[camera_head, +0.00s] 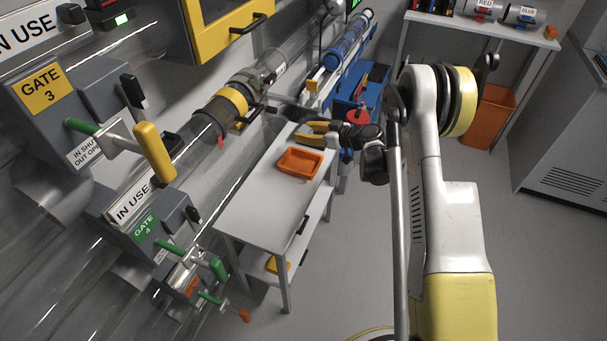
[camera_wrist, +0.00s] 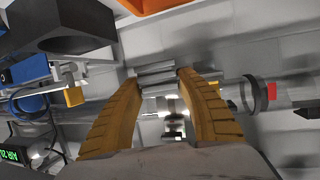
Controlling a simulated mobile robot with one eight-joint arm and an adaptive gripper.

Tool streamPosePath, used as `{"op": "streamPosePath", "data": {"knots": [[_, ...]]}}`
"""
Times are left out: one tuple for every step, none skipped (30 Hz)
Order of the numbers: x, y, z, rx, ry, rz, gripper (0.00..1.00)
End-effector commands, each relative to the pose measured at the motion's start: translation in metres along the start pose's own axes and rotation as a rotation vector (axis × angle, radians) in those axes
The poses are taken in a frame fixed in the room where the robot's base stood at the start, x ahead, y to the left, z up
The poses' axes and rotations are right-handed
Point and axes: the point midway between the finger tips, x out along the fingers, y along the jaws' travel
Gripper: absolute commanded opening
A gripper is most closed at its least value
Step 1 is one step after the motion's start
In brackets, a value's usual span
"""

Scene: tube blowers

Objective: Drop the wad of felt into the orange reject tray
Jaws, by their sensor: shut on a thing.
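The orange reject tray (camera_head: 301,173) lies on the grey table in the head view. An orange edge (camera_wrist: 158,5) shows at the top of the wrist view. My gripper (camera_head: 304,131) is above the table's far end, just beyond the tray in the picture. In the wrist view, the yellow fingers of my gripper (camera_wrist: 158,77) stand apart, with a grey, banded piece (camera_wrist: 157,74) between their tips. I take this piece for the wad of felt; its outline is hard to tell from the background. In the head view, the wad cannot be made out.
Clear tubes with gate boxes and handles (camera_head: 154,151) run along the left. A yellow-framed cabinet (camera_head: 215,47) is above the tubes. A blue tube carrier (camera_head: 345,47) is behind the table. An orange bin (camera_head: 491,112) stands at the back right. The floor right of the table (camera_head: 350,240) is clear.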

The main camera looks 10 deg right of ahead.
Motion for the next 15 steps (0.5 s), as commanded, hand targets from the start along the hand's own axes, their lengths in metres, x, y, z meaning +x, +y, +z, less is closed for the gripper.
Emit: {"op": "streamPosePath", "data": {"knots": [[0.001, 0.000, 0.003, 0.000, 0.000, 0.000, 0.22], [0.002, 0.000, 0.004, 0.000, 0.000, 0.000, 0.22], [0.003, 0.000, 0.007, 0.000, 0.000, 0.000, 0.22], [0.003, 0.000, 0.009, 0.000, 0.000, 0.000, 0.22], [0.004, 0.000, 0.012, 0.000, 0.000, 0.000, 0.22], [0.006, 0.000, 0.016, 0.000, 0.000, 0.000, 0.22], [0.007, 0.000, 0.019, 0.000, 0.000, 0.000, 0.22], [0.008, 0.000, 0.023, 0.000, 0.000, 0.000, 0.22], [0.010, 0.000, 0.028, 0.000, 0.000, 0.000, 0.22], [0.011, 0.000, 0.031, 0.000, 0.000, 0.000, 0.22], [0.013, 0.000, 0.035, 0.000, 0.000, 0.000, 0.22], [0.015, 0.000, 0.040, 0.000, 0.000, 0.000, 0.22], [0.016, 0.000, 0.043, 0.000, 0.000, 0.000, 0.22], [0.017, 0.000, 0.046, 0.000, 0.000, 0.000, 0.22], [0.018, 0.000, 0.050, 0.000, 0.000, 0.000, 0.22]]}}
